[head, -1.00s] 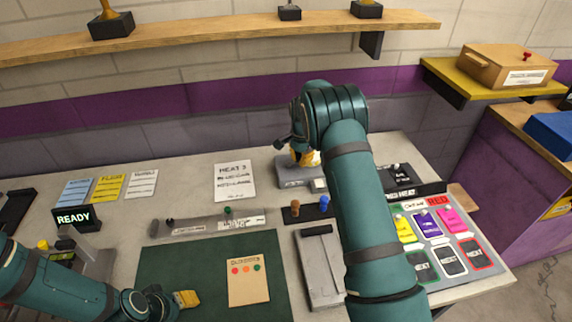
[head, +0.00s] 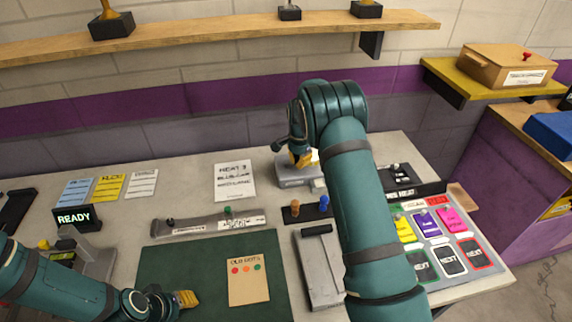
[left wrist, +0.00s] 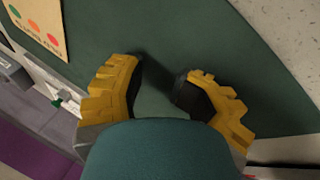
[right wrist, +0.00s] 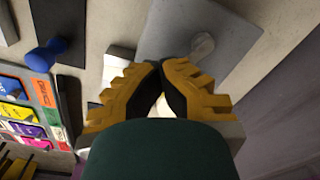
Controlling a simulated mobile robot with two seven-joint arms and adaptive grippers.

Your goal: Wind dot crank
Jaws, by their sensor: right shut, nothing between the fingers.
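A grey box-like device (head: 290,182) stands at the back of the bench, partly hidden by my right arm. I take it to be the dot crank, but I cannot make out a handle in the head view. In the right wrist view a grey plate (right wrist: 185,30) carries a pale round knob (right wrist: 203,45) just beyond the fingertips. My right gripper (head: 301,160) is shut and empty at the device; its fingertips (right wrist: 163,88) meet in the right wrist view. I cannot tell whether they touch it. My left gripper (head: 187,299) is open and empty over the green mat (head: 205,262); its fingers (left wrist: 160,80) are apart.
A card with coloured dots (head: 249,281) lies on the mat. A slotted grey track (head: 208,224), a dark strip with a brown and a blue peg (head: 325,203), a long grey block (head: 318,270) and a panel of coloured cards (head: 440,240) surround my right arm.

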